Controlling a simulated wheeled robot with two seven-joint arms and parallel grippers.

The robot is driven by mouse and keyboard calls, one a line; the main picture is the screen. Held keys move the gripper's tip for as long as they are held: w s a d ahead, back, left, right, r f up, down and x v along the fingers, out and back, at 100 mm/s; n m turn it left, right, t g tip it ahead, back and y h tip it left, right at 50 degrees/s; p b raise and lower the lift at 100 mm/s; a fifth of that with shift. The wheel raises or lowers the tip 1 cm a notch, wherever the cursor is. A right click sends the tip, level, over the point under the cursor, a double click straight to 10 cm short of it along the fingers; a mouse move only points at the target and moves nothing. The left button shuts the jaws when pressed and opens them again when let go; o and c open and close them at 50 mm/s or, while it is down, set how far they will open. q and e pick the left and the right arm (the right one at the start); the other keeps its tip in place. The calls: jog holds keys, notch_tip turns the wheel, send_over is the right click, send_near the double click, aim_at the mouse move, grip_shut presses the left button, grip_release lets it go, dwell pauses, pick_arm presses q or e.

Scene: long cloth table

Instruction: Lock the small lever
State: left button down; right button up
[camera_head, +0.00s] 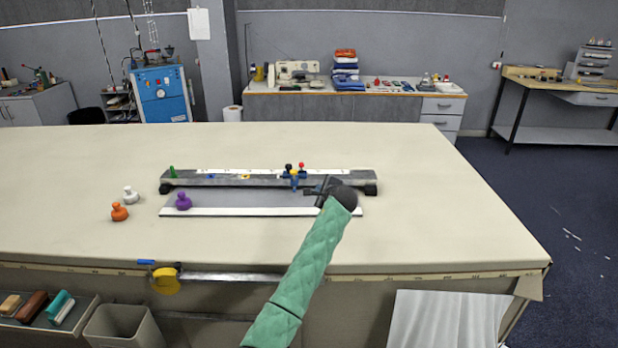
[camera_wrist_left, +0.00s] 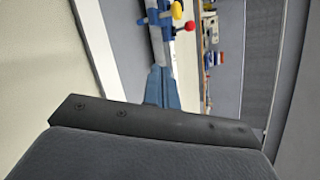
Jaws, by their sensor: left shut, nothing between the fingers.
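A blue clamp-like fixture (camera_head: 294,178) sits on the long grey rail (camera_head: 232,180). It carries a black, a red (camera_head: 301,165) and a yellow knob; I cannot tell which belongs to the small lever or its position. In the left wrist view, the yellow knob (camera_wrist_left: 177,10) and red knob (camera_wrist_left: 190,25) show near the top. My left gripper (camera_head: 308,191) is shut and empty, just right of the fixture and low by the rail's front. Its fingers (camera_wrist_left: 158,72) point toward the fixture in the wrist view; contact is unclear. My right gripper is not in view.
A purple knob piece (camera_head: 183,202) stands on the grey plate at its left end. White (camera_head: 131,195) and orange (camera_head: 119,211) pieces stand left of it. A green peg (camera_head: 172,172) is at the rail's left end. The table (camera_head: 440,200) is clear on the right.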

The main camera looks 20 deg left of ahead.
pick_arm(q)
jog(key=shift+w+a+r+m+t+y, duration=0.1)
jog(key=shift+w+m+t, duration=0.1)
jog(key=shift+m, duration=1.3)
jog(key=shift+w+a+r+m+t+y, duration=0.1)
jog(key=shift+w+m+t, duration=0.05)
jog(key=shift+m, duration=1.35)
jog(key=shift+w+r+m+t+y, duration=0.1)
jog(key=shift+w+m+t, duration=0.1)
jog(key=shift+m, duration=1.3)
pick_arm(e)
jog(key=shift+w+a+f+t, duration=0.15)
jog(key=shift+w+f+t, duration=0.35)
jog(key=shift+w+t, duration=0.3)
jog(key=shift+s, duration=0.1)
